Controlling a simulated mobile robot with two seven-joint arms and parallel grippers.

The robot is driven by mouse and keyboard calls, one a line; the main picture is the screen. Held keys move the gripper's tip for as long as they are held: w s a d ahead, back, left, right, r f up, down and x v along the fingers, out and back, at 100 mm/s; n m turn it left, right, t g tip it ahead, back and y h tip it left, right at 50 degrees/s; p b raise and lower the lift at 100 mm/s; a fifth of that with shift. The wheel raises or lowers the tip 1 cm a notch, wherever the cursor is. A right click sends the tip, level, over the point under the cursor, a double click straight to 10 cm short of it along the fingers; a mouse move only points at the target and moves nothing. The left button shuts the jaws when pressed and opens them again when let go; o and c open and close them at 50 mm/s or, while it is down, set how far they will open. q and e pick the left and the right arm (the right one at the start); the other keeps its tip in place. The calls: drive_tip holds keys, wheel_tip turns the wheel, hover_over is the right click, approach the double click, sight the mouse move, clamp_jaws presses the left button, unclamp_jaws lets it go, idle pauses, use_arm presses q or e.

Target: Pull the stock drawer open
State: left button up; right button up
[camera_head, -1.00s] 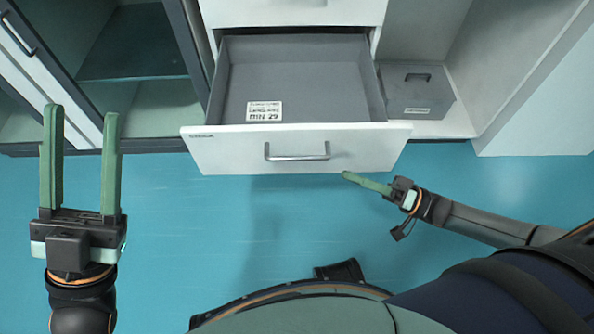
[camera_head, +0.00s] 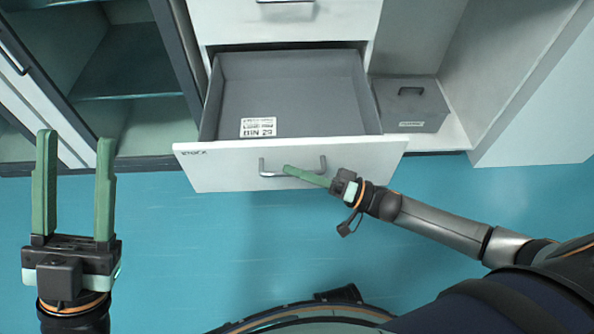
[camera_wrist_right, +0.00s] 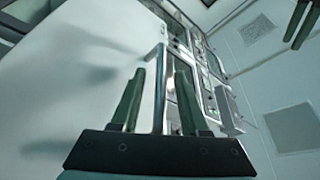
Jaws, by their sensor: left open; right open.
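The stock drawer (camera_head: 192,165) stands pulled out of the white cabinet, its grey inside showing, empty but for a white label (camera_head: 258,127) on its floor. Its metal bar handle (camera_head: 268,174) is on the white front. My right gripper (camera_head: 290,170) is at this handle. In the right wrist view my right gripper (camera_wrist_right: 160,75) is open, with the handle bar (camera_wrist_right: 160,92) between its two green fingers; whether they touch it I cannot tell. My left gripper (camera_head: 75,145) is open and empty over the floor at the left, away from the drawer.
A closed drawer (camera_head: 285,25) with its own handle is above the open one. A grey lidded box (camera_head: 411,103) sits in the open bay to the right. An open dark-framed cabinet (camera_head: 130,95) stands at the left. The blue floor (camera_head: 250,235) before the drawer is clear.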

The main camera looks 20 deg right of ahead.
clamp_jaws()
idle(0.3)
idle(1.1)
